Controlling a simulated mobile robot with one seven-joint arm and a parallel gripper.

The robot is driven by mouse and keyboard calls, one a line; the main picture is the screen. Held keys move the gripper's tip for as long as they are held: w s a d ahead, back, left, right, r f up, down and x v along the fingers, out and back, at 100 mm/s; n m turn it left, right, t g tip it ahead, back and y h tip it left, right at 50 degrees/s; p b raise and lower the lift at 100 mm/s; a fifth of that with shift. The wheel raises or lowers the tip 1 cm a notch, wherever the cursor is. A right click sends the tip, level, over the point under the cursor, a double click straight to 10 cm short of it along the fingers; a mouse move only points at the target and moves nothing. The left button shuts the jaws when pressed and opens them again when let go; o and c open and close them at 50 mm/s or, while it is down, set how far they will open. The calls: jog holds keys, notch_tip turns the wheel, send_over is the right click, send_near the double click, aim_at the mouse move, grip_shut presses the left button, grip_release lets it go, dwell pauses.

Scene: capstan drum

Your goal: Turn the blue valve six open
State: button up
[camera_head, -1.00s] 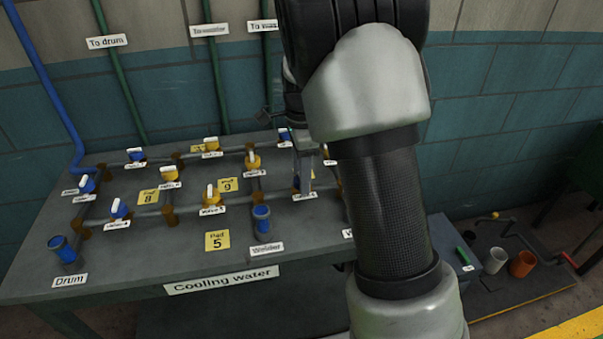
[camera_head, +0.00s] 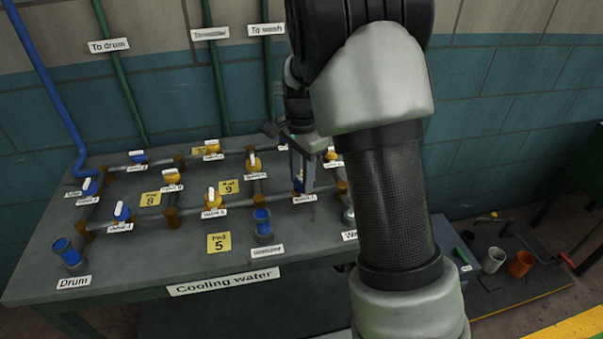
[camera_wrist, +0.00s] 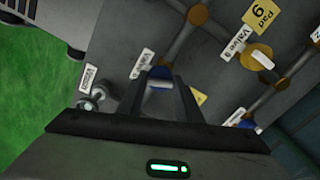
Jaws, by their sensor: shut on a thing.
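My gripper (camera_head: 303,188) is shut on a blue valve (camera_head: 299,181) at the right of the pipework, reaching down from above. In the wrist view the blue handle (camera_wrist: 160,84) sits between the fingertips of my gripper (camera_wrist: 160,80). A white label lies beside this valve, but its number is too small to read surely. The fingers hide part of the handle, so I cannot tell its exact angle. Another blue valve (camera_wrist: 239,117) shows right of the gripper in the wrist view. More blue valves stand at the left (camera_head: 122,211) and back left (camera_head: 138,158).
The grey table (camera_head: 330,255) carries pipes, several yellow valves (camera_head: 213,199) and yellow pad plates (camera_head: 219,243). Blue cups (camera_head: 263,226) stand along the front. My arm hides the table's right part. A low bench with a white cup (camera_head: 493,260) and orange cup (camera_head: 520,264) is at right.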

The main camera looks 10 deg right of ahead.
jog(key=n+p, duration=0.1)
jog(key=n, duration=0.5)
jog(key=n+p, duration=0.1)
jog(key=n, duration=0.3)
jog(key=shift+n, duration=1.6)
jog(key=shift+p, duration=0.3)
jog(key=o, duration=1)
jog(key=shift+o, duration=0.2)
notch_tip(320, 180, up, 18)
jog(key=p, duration=0.2)
jog(key=shift+f, duration=0.25)
